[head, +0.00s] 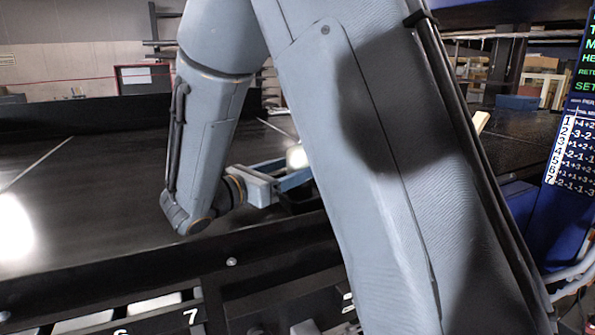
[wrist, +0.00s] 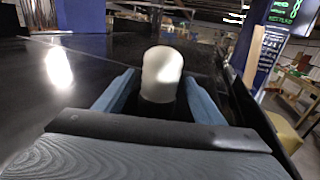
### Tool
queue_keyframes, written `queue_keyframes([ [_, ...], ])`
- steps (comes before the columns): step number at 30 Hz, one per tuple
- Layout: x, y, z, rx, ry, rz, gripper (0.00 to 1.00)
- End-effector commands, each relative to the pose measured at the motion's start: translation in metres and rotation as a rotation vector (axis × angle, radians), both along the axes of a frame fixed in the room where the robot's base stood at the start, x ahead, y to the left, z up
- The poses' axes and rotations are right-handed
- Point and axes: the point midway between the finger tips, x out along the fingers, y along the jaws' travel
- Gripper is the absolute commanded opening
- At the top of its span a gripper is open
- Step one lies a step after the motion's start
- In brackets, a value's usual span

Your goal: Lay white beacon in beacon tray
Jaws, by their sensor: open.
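The white beacon (wrist: 161,68) shows in the wrist view as a rounded white cap on a dark lower part. It appears upright over the black belt. My gripper (wrist: 158,80) is open, with one blue finger on each side of the beacon; I cannot tell whether either touches it. In the head view my gripper (head: 288,182) is low over the belt, partly hidden behind my arm. A bright white patch there may be the beacon or glare. I cannot make out the beacon tray for certain in either view.
The black conveyor belt (head: 100,170) is broad and clear on the left, with glare on it. A dark front rail (head: 130,262) borders it, with numbered slots below. A blue panel with a number list (head: 570,150) stands at the right. My arm covers the middle.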

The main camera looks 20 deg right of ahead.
Motion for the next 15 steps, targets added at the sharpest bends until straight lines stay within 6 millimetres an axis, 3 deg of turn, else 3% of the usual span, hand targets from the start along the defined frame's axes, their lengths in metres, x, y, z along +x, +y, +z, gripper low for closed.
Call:
queue_keyframes([
  [6,-0.011,0.032,-0.002,0.002,-0.001,0.004,0.63],
  [15,-0.018,0.044,0.0,0.0,0.0,-0.001,0.63],
])
